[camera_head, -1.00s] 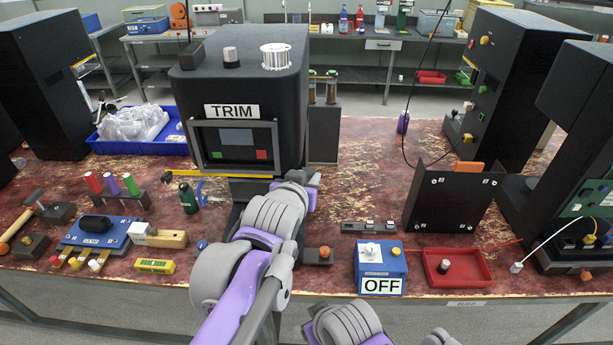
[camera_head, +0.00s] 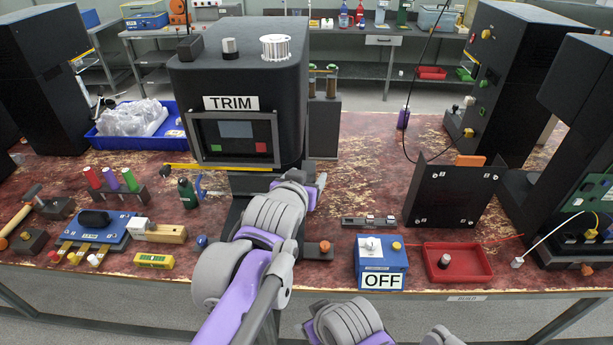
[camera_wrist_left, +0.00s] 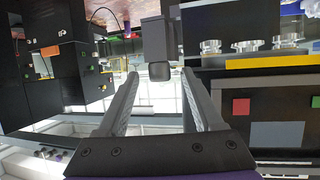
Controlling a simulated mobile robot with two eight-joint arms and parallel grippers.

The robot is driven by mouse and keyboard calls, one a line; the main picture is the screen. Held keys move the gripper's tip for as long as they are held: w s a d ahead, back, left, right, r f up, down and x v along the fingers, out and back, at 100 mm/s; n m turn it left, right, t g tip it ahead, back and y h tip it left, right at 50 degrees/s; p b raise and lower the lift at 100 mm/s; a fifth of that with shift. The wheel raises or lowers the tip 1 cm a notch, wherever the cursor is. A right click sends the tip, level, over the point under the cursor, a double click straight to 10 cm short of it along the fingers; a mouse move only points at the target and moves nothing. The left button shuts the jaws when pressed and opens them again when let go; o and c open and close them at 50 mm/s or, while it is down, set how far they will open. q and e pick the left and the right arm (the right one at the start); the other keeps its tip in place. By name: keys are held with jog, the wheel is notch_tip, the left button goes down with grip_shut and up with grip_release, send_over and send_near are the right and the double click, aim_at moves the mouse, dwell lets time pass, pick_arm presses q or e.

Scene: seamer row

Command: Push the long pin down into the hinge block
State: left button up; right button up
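My left gripper (camera_head: 316,183) is in front of the black TRIM machine (camera_head: 240,85), low beside its screen. In the left wrist view its two fingers (camera_wrist_left: 160,78) stand apart with nothing held between them. A grey post with a dark rounded end (camera_wrist_left: 161,62) shows beyond the fingertips; I cannot tell what it is. A dark bar with small light pieces (camera_head: 370,221) lies on the bench to the right of my arm and may be the hinge block. I cannot make out the long pin for certain.
A blue fixture (camera_head: 107,232) and wooden block (camera_head: 172,233) are left. Bench behind the dark bar is clear.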

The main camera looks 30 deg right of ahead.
pick_arm(q)
jog(key=v, duration=1.1)
jog(key=shift+f, duration=0.1)
jog(key=a+f+n+g+y, duration=0.1)
jog(key=a+f+n+y, duration=0.15)
jog(key=a+f, duration=0.65)
jog(key=a+f+n+y, duration=0.2)
jog(key=a+f+y, duration=0.25)
jog(key=a, duration=0.85)
jog(key=s+a+f+n+g+y, duration=0.2)
jog(key=s+a+f+n+g, duration=0.1)
jog(key=s+a+f, duration=0.9)
jog(key=a+n, duration=0.1)
jog(key=a, duration=0.2)
jog(key=shift+f, duration=0.35)
